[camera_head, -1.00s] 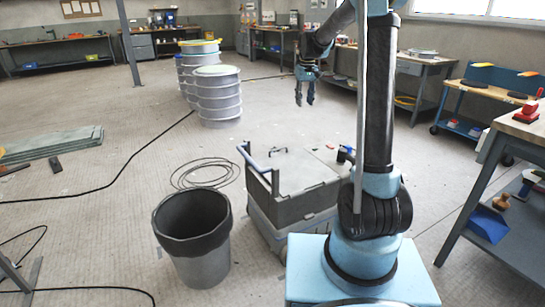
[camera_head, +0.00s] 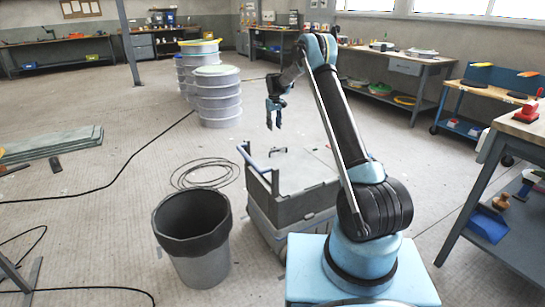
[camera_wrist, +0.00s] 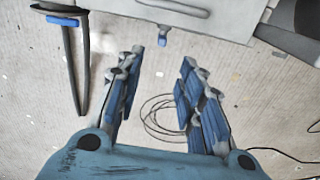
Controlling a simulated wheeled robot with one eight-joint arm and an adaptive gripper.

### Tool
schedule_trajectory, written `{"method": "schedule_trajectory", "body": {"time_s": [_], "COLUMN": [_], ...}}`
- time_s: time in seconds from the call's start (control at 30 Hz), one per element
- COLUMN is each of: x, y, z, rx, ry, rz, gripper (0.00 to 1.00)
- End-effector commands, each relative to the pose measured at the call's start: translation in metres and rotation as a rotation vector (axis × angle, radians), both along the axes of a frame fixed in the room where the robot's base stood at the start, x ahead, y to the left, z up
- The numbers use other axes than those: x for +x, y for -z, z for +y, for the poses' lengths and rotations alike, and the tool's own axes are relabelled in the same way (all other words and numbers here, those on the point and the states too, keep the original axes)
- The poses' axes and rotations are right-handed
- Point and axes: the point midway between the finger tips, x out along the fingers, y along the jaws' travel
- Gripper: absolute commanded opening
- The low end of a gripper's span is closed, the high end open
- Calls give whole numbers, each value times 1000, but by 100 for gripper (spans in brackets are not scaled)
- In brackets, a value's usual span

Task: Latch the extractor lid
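The extractor (camera_head: 290,210) is a grey box on the floor at the middle of the head view, left of my base. Its flat lid (camera_head: 305,168) lies on top, with a small dark handle (camera_head: 278,150). A blue bar handle (camera_head: 256,158) stands on its left side. My arm covers its right rear corner. I cannot tell the state of any latch. My gripper (camera_head: 274,126) is open and empty, pointing down above and behind the lid. In the wrist view, its fingers (camera_wrist: 160,62) are spread apart over floor, with a grey body (camera_wrist: 195,15), probably the extractor, at the top edge.
A grey bin (camera_head: 205,262) stands left of the extractor. A coiled cable (camera_head: 205,173) lies behind the bin. Stacked ringed drums (camera_head: 218,100) stand further back. A workbench (camera_head: 520,128) is at the right. Floor between the drums and extractor is mostly clear.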

Motion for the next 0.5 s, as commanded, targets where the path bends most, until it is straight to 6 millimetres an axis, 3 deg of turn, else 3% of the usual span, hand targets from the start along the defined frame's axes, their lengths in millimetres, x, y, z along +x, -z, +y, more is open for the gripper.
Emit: {"method": "schedule_trajectory", "body": {"time_s": [0.2,0.5], "x": [8,9], "y": [24,56], "z": [13,14], "rx": [-2,-2], "ry": [-16,-17], "rz": [5,5], "gripper": [35,35]}}
